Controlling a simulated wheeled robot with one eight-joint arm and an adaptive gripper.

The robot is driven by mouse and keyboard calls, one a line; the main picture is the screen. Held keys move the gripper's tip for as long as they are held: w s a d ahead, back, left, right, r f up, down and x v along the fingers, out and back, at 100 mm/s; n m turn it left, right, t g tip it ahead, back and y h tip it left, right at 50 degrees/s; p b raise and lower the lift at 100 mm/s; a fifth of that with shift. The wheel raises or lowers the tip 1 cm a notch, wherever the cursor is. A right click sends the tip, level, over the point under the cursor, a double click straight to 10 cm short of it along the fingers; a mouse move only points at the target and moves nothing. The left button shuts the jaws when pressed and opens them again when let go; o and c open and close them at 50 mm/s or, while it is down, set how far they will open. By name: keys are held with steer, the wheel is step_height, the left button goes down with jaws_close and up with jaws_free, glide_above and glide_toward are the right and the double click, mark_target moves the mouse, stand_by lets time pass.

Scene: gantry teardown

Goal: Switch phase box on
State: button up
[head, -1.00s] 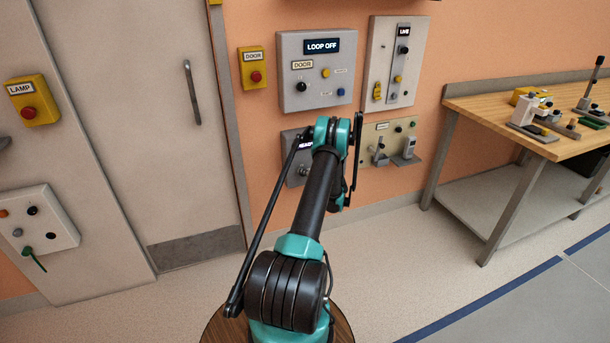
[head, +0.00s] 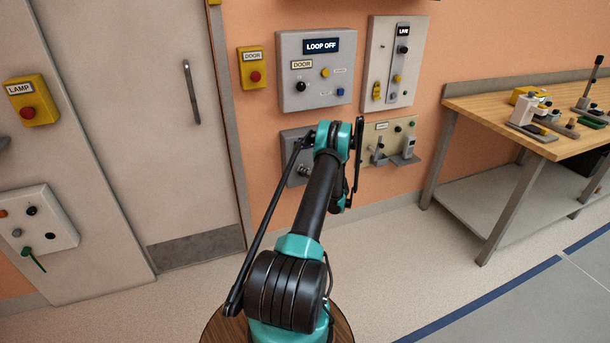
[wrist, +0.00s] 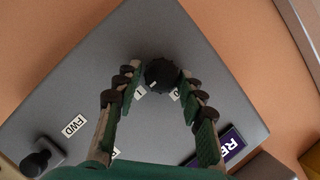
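The grey phase box fills much of the wrist view (wrist: 110,60), turned at an angle. Its round black knob (wrist: 163,74) sits between my fingertips, with "I" and "0" labels just below; its white mark points down-left, toward the "I" side. My gripper (wrist: 162,80) has its two green fingers leaning in on both sides of the knob, and they appear to be shut on it. In the head view the box (head: 290,140) is mostly behind my arm.
The wrist view shows a "FWD" label (wrist: 74,126) and another black knob (wrist: 38,160). In the head view, a "LOOP OFF" panel (head: 290,92), a "LIVE" panel (head: 378,60) and a beige panel (head: 400,128) surround the box. A workbench (head: 470,105) stands right.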

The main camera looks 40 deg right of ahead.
steer(key=shift+o, duration=0.9)
steer(key=a+v, duration=0.1)
steer(key=v, duration=1.1)
steer(key=shift+d, duration=0.4)
